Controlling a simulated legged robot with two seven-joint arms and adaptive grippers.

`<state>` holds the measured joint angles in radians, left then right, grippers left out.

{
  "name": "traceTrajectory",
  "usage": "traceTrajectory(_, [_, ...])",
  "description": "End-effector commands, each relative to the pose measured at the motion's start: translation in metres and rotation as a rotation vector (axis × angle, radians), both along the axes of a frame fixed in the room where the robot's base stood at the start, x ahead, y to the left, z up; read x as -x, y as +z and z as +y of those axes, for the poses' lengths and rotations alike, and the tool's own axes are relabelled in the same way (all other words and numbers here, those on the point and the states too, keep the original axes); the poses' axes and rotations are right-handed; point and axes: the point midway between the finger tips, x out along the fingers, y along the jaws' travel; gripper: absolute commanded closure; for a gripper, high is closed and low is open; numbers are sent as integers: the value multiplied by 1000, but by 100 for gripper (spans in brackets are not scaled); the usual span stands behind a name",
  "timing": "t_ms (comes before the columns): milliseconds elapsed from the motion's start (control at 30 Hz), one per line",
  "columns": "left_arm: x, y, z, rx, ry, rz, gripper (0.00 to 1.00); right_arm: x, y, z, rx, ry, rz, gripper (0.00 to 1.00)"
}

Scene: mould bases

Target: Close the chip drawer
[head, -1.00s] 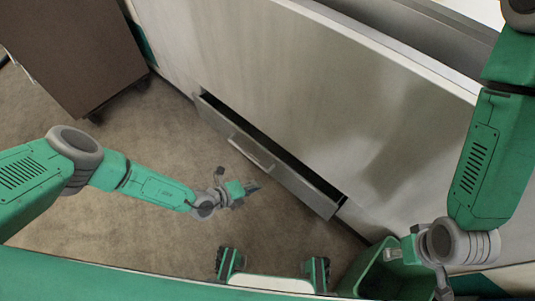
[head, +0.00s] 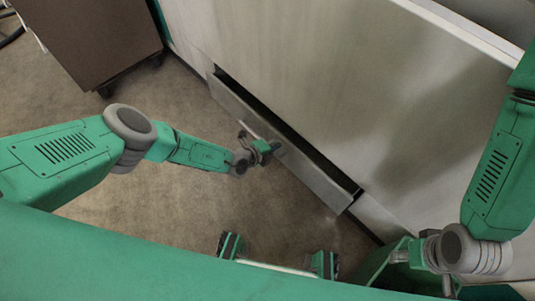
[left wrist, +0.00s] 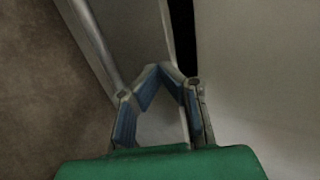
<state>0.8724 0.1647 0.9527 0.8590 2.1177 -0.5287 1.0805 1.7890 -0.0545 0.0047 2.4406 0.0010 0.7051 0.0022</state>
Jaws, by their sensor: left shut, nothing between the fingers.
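The chip drawer (head: 322,185) is low in the pale cabinet front and stands partly open, with a dark gap behind its front panel. Its bar handle (left wrist: 97,48) runs along the front panel in the left wrist view. My left gripper (head: 268,149) is shut and empty at the drawer front, close to the handle, hiding part of it. In the left wrist view the fingertips (left wrist: 160,72) meet over the drawer front, to the right of the handle. I cannot tell whether they touch it. My right gripper (head: 400,256) is far right, partly hidden by its wrist; its fingers are unclear.
The pale cabinet (head: 330,70) rises above the drawer. A brown cabinet on casters (head: 90,40) stands at upper left. A green bin (head: 378,268) is at lower right, near my right arm. Brown carpet (head: 175,235) in front of the drawer is free.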

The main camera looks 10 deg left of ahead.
Motion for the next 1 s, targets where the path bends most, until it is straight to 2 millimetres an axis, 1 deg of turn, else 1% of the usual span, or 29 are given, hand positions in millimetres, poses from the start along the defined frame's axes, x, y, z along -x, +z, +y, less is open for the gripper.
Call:
traceTrajectory(33, [-3, -2, -2, -1, -1, 0, 100, 0, -4, 0, 0, 0, 0, 60])
traceTrajectory(133, [-7, 0, -6, -1, -1, 1, 100, 0, -5, 0, 0, 0, 0, 60])
traceTrajectory(533, [-10, 0, -7, 0, -1, 0, 100, 0, -6, 0, 0, 0, 0, 60])
traceTrajectory(633, [-18, -2, -13, 0, -1, -3, 100, 0, -13, 0, 0, 0, -1, 60])
traceTrajectory(833, [-43, -3, -31, -1, 0, -3, 100, 0, -34, 0, 0, 0, 0, 60])
traceTrajectory(900, [-47, -2, -34, 0, 0, -1, 100, 0, -36, 0, 0, 0, 0, 60])
traceTrajectory(1000, [-48, 0, -34, -1, 0, -1, 100, 0, -34, 0, 0, 0, 0, 60])
